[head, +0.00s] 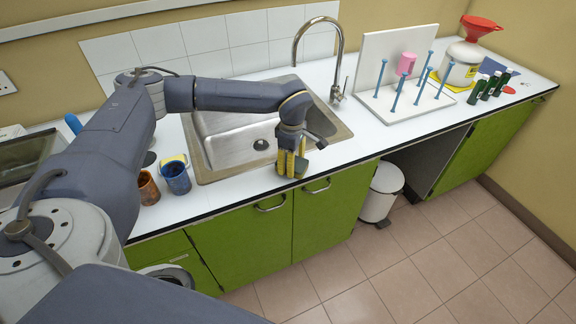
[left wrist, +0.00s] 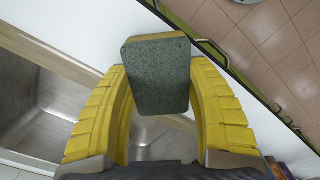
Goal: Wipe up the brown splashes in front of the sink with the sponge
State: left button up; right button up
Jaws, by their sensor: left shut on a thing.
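The sponge (left wrist: 156,78) shows in the left wrist view with a dark grey-green face and a thin yellow edge. The yellow fingers of my left gripper (left wrist: 160,75) are shut on it from both sides. In the head view my left gripper (head: 289,163) points down at the counter's front strip, in front of the sink (head: 222,148); the sponge (head: 301,168) shows beside its fingers. I cannot tell whether the sponge touches the counter. I cannot make out any brown splashes; the gripper and sponge cover part of the strip. My right gripper is not in view.
A brown cup (head: 148,188) and a blue cup (head: 176,179) stand left of the gripper. The faucet (head: 337,70) rises behind the sink. A white peg rack (head: 405,98) stands to the right. The counter's front edge is close, with a white bin (head: 381,193) below.

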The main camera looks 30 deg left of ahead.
pick_arm(q)
jog(key=shift+w+d, duration=0.25)
jog(key=shift+w, duration=0.05)
jog(key=shift+s+r, duration=0.1)
jog(key=shift+r, duration=3.8)
jog(key=shift+a, duration=0.1)
